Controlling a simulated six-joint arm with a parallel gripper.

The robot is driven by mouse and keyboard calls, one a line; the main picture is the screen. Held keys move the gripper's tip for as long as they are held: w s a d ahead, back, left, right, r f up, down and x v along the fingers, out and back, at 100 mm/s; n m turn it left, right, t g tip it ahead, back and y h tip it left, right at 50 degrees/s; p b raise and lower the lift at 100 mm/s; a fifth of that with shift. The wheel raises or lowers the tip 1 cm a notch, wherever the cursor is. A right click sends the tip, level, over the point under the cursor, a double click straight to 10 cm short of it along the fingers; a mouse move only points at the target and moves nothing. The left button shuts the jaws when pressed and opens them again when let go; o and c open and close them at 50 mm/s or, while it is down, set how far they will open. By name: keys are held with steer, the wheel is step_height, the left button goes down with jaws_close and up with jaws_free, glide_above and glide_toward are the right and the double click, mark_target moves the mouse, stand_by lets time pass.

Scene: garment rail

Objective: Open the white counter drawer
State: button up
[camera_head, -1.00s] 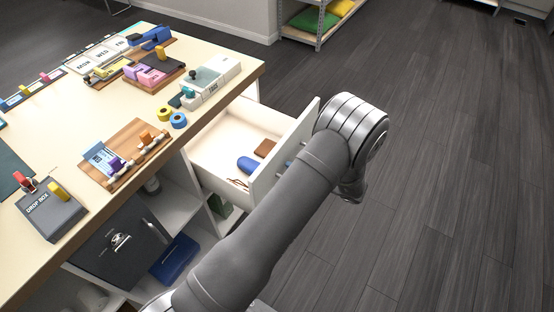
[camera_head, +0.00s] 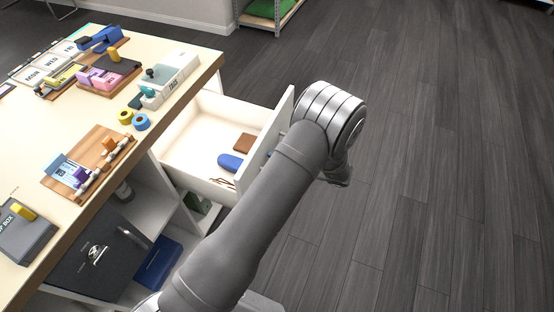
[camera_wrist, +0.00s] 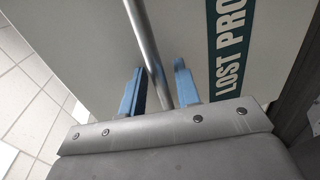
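The white counter drawer (camera_head: 205,190) stands pulled out from under the right end of the counter, its inside plainly visible. Its front panel (camera_head: 283,112) faces right towards the floor. In the wrist view, the drawer's metal bar handle (camera_wrist: 143,35) runs between the blue fingers of my gripper (camera_wrist: 159,72). A dark green label reading "LOST PRO..." (camera_wrist: 228,50) is on the drawer front.
A brown item (camera_head: 244,142) and a blue item (camera_head: 230,162) lie in the drawer. The wooden counter (camera_head: 60,115) holds tape rolls (camera_head: 141,122), boards and boxes. The dark floor (camera_head: 440,150) to the right is clear.

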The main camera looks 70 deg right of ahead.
steer(key=v, duration=1.7)
steer(key=shift+s, duration=0.25)
steer(key=x, duration=1.7)
steer(key=shift+w, duration=0.3)
steer(key=v, duration=1.7)
steer(key=shift+s, duration=0.3)
steer(key=shift+w, duration=0.15)
steer(key=shift+x, duration=8.8)
